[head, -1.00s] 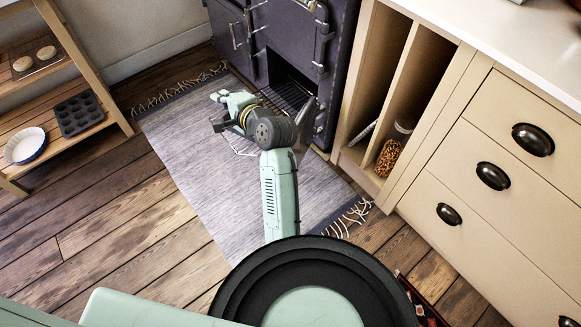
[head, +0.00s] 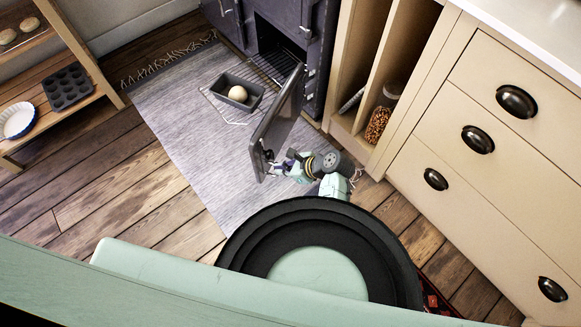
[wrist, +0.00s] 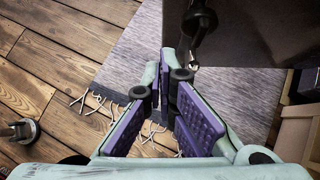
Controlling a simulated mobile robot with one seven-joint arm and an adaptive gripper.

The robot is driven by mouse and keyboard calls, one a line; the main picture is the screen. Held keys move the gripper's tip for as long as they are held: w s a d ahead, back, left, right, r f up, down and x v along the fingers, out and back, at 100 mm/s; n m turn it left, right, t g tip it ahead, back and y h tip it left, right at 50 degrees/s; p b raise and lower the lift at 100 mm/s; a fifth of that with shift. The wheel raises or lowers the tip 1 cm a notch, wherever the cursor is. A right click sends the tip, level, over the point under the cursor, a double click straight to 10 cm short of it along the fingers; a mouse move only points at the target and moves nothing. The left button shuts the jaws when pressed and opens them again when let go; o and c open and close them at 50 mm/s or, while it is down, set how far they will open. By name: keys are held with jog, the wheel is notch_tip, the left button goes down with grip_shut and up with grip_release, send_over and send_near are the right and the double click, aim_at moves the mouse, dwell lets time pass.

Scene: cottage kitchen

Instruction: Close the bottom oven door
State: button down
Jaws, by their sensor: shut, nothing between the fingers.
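The bottom oven door (head: 284,108) is dark grey and stands swung open, sticking out from the dark oven (head: 322,50). The opening (head: 284,38) shows a wire rack inside. My gripper (head: 277,165) is low, on the right-hand, outer side of the door near its free end. In the wrist view my gripper (wrist: 165,72) is shut and empty, its purple pads angled toward each other. The door's dark face (wrist: 255,32) and a metal handle part (wrist: 198,28) are just ahead of the fingers. I cannot tell whether they touch.
A dark tin (head: 254,99) with a round pale ball (head: 238,93) is in front of the oven on an extended wire rack (head: 230,118), left of the door. A grey rug (head: 180,110) covers the floor. Cream drawers (head: 500,150) stand right, a wooden shelf (head: 60,55) left.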

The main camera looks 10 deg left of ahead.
jog(key=w+a+f, duration=0.1)
jog(key=a, duration=0.4)
jog(key=shift+w+a+f+p, duration=0.15)
jog(key=shift+a+f+p, duration=0.2)
jog(key=shift+a, duration=0.15)
